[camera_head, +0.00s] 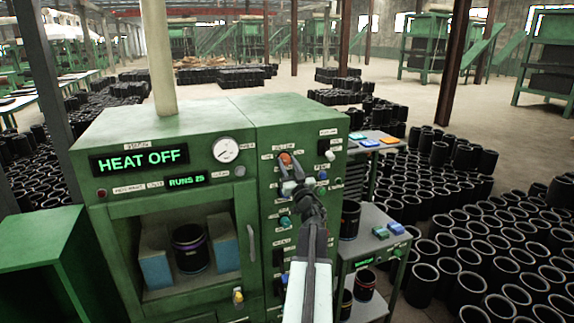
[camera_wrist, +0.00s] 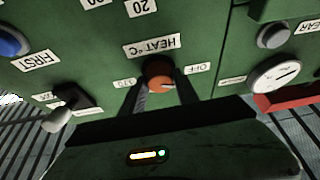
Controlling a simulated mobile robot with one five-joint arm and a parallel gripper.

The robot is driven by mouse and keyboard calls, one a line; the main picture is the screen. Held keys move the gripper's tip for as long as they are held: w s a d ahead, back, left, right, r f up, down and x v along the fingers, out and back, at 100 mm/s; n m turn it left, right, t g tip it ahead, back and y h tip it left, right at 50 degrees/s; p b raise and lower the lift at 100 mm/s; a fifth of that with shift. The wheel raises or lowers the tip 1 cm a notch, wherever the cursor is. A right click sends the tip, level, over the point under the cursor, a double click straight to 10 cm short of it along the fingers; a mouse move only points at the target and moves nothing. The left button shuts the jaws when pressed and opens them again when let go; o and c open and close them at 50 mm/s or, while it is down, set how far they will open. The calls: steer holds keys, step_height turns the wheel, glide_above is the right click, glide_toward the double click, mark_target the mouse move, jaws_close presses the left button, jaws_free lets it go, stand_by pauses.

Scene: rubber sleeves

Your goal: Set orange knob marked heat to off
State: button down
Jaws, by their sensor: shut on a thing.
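The orange knob (camera_wrist: 158,72) sits on the green panel under a label reading HEAT °C, which appears upside down in the wrist view. A small OFF label (camera_wrist: 197,68) is to its right there, and another small label is to its left. A pale mark shows near the knob's lower right edge. My gripper (camera_wrist: 160,84) has one dark finger on each side of the knob and is shut on it. In the head view the orange knob (camera_head: 286,159) shows just above my gripper (camera_head: 291,172). The green display (camera_head: 140,160) reads HEAT OFF.
Close around the knob are a blue button (camera_wrist: 12,42), a black switch with a pale lever (camera_wrist: 70,100), a grey button (camera_wrist: 273,36) and a white gauge (camera_wrist: 275,75). The oven window (camera_head: 190,250) is left of the panel. Shelves with sleeves and coloured blocks stand right.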

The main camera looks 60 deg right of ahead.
steer(key=c, duration=0.9)
jaws_free()
steer(key=shift+w, duration=0.15)
steer(key=b+v, duration=0.3)
steer(key=v, duration=0.5)
